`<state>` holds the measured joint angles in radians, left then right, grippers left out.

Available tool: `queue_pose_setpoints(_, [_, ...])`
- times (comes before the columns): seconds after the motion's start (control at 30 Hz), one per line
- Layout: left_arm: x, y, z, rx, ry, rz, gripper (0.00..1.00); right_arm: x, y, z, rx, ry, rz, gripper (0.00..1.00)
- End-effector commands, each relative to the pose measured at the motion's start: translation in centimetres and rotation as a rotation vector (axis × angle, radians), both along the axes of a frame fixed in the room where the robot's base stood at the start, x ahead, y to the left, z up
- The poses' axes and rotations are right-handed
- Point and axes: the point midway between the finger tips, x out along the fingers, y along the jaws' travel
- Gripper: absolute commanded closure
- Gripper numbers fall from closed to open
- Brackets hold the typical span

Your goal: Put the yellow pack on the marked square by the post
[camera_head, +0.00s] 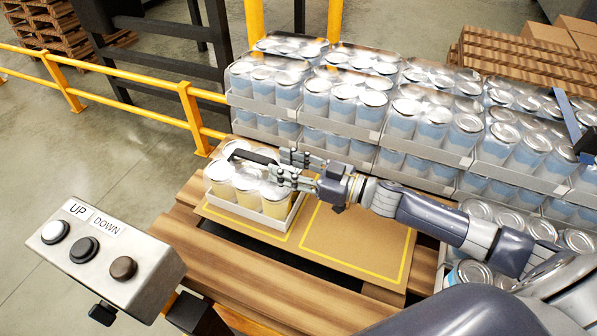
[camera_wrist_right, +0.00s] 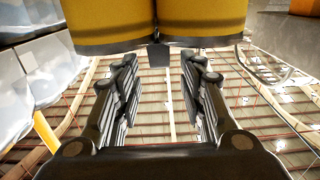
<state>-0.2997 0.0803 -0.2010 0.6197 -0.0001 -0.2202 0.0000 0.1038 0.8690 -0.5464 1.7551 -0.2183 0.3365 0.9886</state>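The yellow pack (camera_head: 246,192), several yellow cans with silver lids in a white tray, stands upright at the left of a cardboard sheet on the pallet. A dark handle (camera_head: 254,157) lies across its top. A marked square's yellow outline (camera_head: 240,222) runs along the pack's front; the pack hides most of that square. My right gripper (camera_head: 283,169) is at the pack's right upper side, by the handle. In the right wrist view its fingers (camera_wrist_right: 158,75) are apart, with yellow cans (camera_wrist_right: 202,22) just ahead; whether they touch the handle is unclear. My left gripper is out of view.
A second yellow-outlined square (camera_head: 352,245) on the sheet is bare. Stacked trays of blue-white cans (camera_head: 365,105) wall off the back and right. A yellow post (camera_head: 254,18) and railing (camera_head: 135,80) stand behind. An UP/DOWN button box (camera_head: 108,252) is front left.

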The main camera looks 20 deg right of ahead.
Motion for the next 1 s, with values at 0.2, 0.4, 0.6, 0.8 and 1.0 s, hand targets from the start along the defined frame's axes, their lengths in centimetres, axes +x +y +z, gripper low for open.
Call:
queue_pose_setpoints(0.2, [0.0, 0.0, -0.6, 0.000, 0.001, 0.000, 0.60, -2.0, -2.0, -0.1, 0.001, 0.001, 0.000, 0.62])
queue_pose_setpoints(0.4, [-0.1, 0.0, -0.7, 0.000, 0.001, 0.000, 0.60, -2.6, -2.5, 0.1, 0.000, -0.001, 0.001, 0.62])
queue_pose_setpoints(0.6, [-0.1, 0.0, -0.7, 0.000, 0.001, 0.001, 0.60, -2.6, -2.5, 0.1, 0.001, -0.001, 0.001, 0.62])
queue_pose_setpoints(0.8, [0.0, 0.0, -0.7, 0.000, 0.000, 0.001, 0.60, -2.6, -2.5, 0.1, 0.001, -0.001, 0.001, 0.62])
queue_pose_setpoints(1.0, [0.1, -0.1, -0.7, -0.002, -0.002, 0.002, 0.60, -2.6, -2.5, 0.1, 0.001, -0.001, 0.001, 0.62])
